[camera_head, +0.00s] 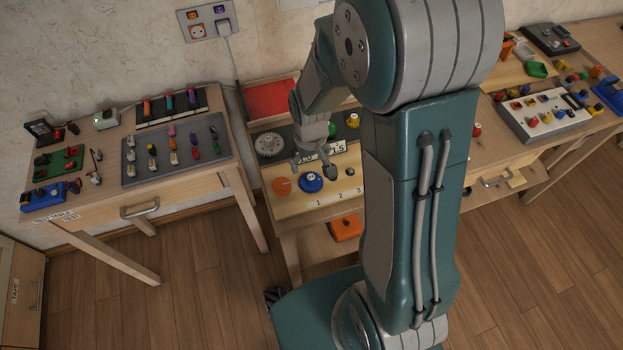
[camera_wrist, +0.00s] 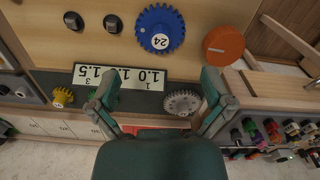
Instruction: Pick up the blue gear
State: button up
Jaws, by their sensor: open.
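My gripper (camera_head: 316,157) hangs above the bench just behind the gear in the head view. In the wrist view my gripper (camera_wrist: 160,84) has its two green-grey fingers wide apart, with nothing between them touching them. The gear is beyond the fingertips, apart from them.
An orange disc (camera_wrist: 223,46) lies beside the blue gear. A grey gear (camera_wrist: 183,103), a yellow gear (camera_wrist: 62,96) and a white number plate (camera_wrist: 125,77) are on the dark strip below the fingers. Two dark knobs (camera_wrist: 112,23) (camera_wrist: 73,21) stand on the wood.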

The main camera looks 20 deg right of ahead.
aim_at(310, 177)
notch_tip(310, 177, down, 6)
jog(key=shift+a+r, duration=0.1)
jog(key=shift+a, duration=0.05)
jog(key=shift+f, duration=0.3)
jog(key=c, duration=1)
jog(key=shift+s, duration=0.1)
jog(key=shift+c, duration=0.2)
